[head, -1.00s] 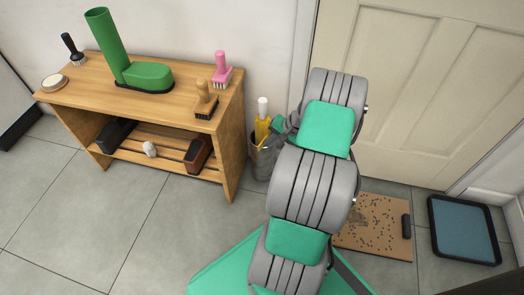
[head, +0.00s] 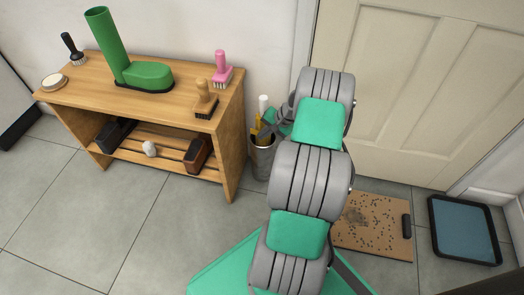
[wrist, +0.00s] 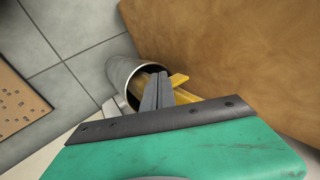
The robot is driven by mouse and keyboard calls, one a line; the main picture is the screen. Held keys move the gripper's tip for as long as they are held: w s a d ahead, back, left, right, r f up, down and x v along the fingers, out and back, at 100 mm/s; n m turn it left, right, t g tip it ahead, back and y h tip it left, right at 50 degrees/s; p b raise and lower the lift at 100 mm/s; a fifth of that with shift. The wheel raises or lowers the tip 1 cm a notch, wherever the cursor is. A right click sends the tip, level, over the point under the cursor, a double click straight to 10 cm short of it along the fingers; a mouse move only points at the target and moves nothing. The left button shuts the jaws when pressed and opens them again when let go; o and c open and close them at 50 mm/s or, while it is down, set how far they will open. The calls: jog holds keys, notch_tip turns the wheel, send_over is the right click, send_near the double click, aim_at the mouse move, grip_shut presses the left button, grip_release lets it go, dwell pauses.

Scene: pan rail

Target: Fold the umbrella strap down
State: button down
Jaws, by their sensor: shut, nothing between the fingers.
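A yellow umbrella with a white handle (head: 263,103) stands in a grey metal holder (head: 262,162) beside the shelf. Much of the umbrella is hidden behind my gripper. In the wrist view its yellow cloth (wrist: 190,98) shows at the mouth of the holder (wrist: 121,72). A short yellow tab (wrist: 179,79) sticks out to the right of my fingers and looks like the strap. My gripper (wrist: 158,92) is shut and empty, its fingertips in front of the umbrella. I cannot tell whether they touch it. In the head view my gripper (head: 267,131) overlaps the umbrella.
A wooden shelf (head: 233,150) with brushes and a green boot (head: 145,75) stands to the left of the holder. A closed door (head: 420,90) is at the right. A cork mat (head: 385,240) and a blue tray (head: 462,230) lie on the floor.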

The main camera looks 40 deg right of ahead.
jog(key=shift+d, duration=0.1)
dwell(0.3)
jog(key=shift+s+a+p, duration=0.35)
jog(key=shift+a+p, duration=0.15)
jog(key=shift+p, duration=0.05)
notch_tip(320, 180, up, 7)
jog(key=p, duration=0.5)
jog(key=shift+p, duration=0.35)
